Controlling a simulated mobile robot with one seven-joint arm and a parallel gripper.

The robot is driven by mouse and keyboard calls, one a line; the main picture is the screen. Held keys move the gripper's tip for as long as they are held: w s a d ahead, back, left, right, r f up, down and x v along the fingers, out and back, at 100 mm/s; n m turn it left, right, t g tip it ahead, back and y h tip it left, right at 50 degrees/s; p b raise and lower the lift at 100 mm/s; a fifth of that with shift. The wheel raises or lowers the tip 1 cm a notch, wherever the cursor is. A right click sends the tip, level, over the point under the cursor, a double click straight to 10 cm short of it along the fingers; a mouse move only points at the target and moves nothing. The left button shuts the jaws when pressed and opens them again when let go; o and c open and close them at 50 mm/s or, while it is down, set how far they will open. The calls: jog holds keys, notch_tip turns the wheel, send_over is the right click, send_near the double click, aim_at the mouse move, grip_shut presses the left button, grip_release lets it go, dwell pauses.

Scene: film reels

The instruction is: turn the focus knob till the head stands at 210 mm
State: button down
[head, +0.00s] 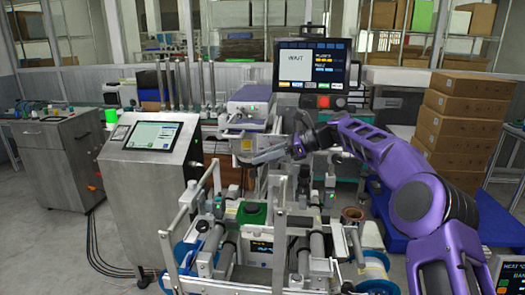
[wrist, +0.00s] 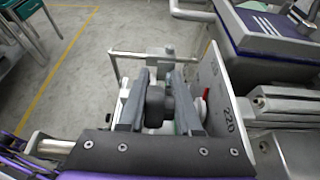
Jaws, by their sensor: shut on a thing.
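In the wrist view a dark round focus knob (wrist: 155,106) sits between the two grey fingers of my gripper (wrist: 160,82). The fingers are shut on its sides. Right of them stands a pale upright scale plate (wrist: 230,120) with the number 220 legible; a higher marking is too small to read. A red pointer (wrist: 205,93) shows at the plate's near side, partly hidden by the right finger, so its exact reading cannot be told. In the head view my gripper (head: 262,157) reaches left to the machine, below the purple-topped head (head: 250,94); the knob is hidden there.
A monitor (head: 312,66) stands behind the machine. A steel console with a screen (head: 152,135) is at left. Posts and rollers (head: 320,243) of the film machine fill the space below my arm. Stacked cardboard boxes (head: 462,115) stand at right. Open floor (wrist: 75,65) shows at left in the wrist view.

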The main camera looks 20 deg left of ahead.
jog(key=shift+s, duration=0.25)
jog(key=c, duration=0.9)
grip_release()
jog(key=shift+o, duration=0.6)
jog(key=shift+s+r, duration=0.15)
jog(key=shift+s, duration=0.05)
jog(key=shift+w, duration=0.1)
jog(key=shift+d, duration=0.1)
jog(key=v, duration=1.2)
